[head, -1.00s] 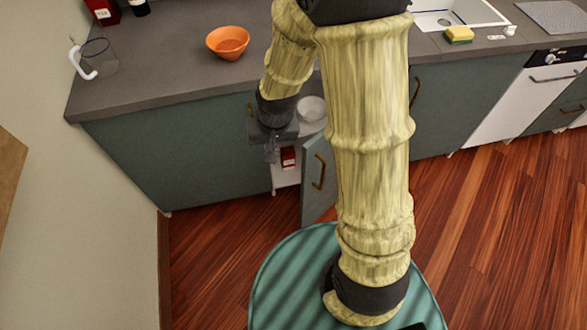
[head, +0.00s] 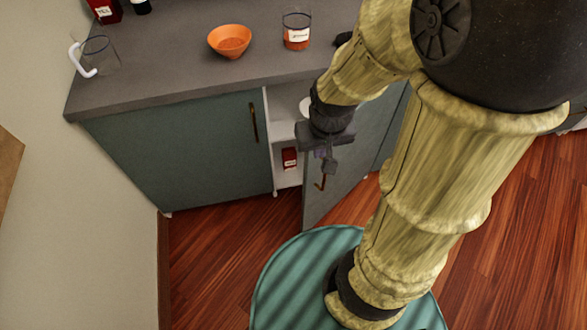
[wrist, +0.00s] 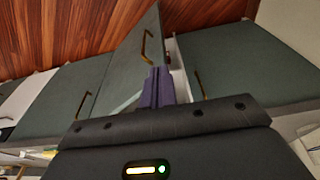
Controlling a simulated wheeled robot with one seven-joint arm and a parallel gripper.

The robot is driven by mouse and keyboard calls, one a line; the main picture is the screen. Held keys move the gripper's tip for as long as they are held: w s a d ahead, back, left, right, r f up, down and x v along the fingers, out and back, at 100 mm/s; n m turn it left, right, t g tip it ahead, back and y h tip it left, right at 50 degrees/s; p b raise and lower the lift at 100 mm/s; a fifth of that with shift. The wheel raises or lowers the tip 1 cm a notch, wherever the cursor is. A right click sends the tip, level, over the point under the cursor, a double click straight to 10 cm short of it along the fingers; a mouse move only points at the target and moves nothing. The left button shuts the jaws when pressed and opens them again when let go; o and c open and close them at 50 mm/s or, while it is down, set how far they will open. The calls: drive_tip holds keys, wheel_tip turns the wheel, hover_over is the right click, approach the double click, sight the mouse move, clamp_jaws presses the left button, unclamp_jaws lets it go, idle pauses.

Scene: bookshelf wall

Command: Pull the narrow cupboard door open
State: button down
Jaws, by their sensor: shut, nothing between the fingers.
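The narrow cupboard door (head: 345,182) is grey-green and stands partly open, swung out from the cabinet front. Its brass handle (head: 321,185) shows just below my gripper (head: 327,166), which hides the handle's upper part. My gripper is shut and empty, in front of the door near its free edge. In the wrist view, the purple fingers (wrist: 157,86) are together, and the door (wrist: 128,65) with its handle (wrist: 146,47) lies just beyond them. I cannot tell whether the fingers touch the door or handle.
The open cupboard shows white shelves, a red box (head: 289,158) and a partly hidden white bowl (head: 305,106). A closed wider door (head: 180,150) is on the left. The countertop (head: 180,75) above holds an orange bowl (head: 229,41) and a glass jar (head: 296,32). Wood floor lies below.

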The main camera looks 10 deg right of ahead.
drive_tip(key=w+a+f+g+h+b, duration=0.2)
drive_tip(key=f+h, duration=0.1)
drive_tip(key=f, duration=0.4)
drive_tip(key=w+a+f+n+g+h+b, duration=0.1)
drive_tip(key=w+f+h+b, duration=0.15)
drive_tip(key=f, duration=0.45)
drive_tip(key=w+a+f+g+h+b, duration=0.2)
drive_tip(key=f+h+b, duration=0.1)
drive_tip(key=f, duration=0.4)
drive_tip(key=w+a+f+n+t+h+b, duration=0.1)
drive_tip(key=w+a+t+h+b, duration=0.1)
drive_tip(key=a+t+h, duration=0.2)
drive_tip(key=w+a+f+n+t+h+b, duration=0.1)
drive_tip(key=w+a+f+t+h+b, duration=0.1)
drive_tip(key=a, duration=0.4)
drive_tip(key=w+t+h, duration=0.1)
drive_tip(key=t+h, duration=0.1)
drive_tip(key=shift+a+f+n+h, duration=0.15)
drive_tip(key=shift+f+n+h, duration=0.1)
drive_tip(key=shift+n+h, duration=0.1)
drive_tip(key=d, duration=1.1)
drive_tip(key=shift+s+d+p, duration=0.3)
drive_tip(key=shift+d+p, duration=0.05)
